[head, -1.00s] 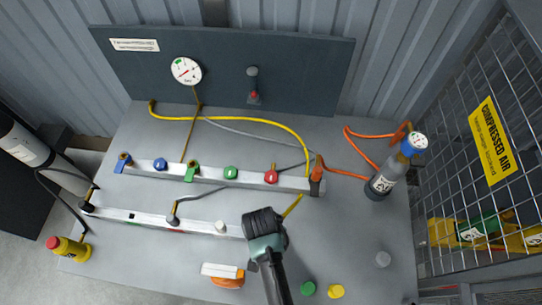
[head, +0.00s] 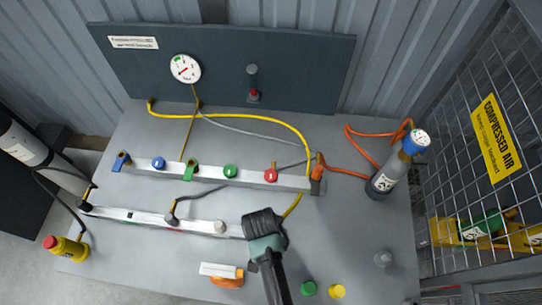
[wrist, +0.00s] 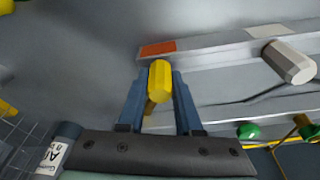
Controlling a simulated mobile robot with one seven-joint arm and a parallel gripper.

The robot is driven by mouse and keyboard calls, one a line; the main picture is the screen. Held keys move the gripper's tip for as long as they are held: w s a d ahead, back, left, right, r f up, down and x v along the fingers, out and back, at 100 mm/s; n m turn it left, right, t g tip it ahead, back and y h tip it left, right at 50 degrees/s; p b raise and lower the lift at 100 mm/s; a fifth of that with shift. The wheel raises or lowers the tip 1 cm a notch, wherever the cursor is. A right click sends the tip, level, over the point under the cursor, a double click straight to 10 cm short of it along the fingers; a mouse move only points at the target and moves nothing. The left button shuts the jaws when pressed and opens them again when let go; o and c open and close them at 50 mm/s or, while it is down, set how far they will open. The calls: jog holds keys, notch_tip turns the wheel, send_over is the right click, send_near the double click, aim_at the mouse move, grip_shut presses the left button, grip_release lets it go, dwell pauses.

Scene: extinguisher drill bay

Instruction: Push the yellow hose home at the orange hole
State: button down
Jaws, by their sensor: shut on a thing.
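The yellow hose (head: 285,121) arcs from the back panel over the bench, passes the rear rail and runs to my gripper (head: 264,226). In the wrist view my gripper (wrist: 160,97) is shut on the hose's yellow end piece (wrist: 159,82), which sits between its blue fingers. The front rail (head: 128,216) ends beneath my gripper in the head view. In the wrist view an orange patch (wrist: 157,48) marks this rail, just beyond the yellow end and apart from it in the picture. The hole itself cannot be made out; my gripper hides that spot in the head view.
A grey fitting (wrist: 290,62) stands on the front rail near the orange patch. The rear rail (head: 210,175) carries several coloured valves. A gas bottle (head: 391,174) with an orange hose stands at the right. An orange-and-white object (head: 221,274) and caps lie near the bench front.

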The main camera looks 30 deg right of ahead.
jog(key=c, duration=0.5)
grip_release()
jog(key=shift+r, duration=0.1)
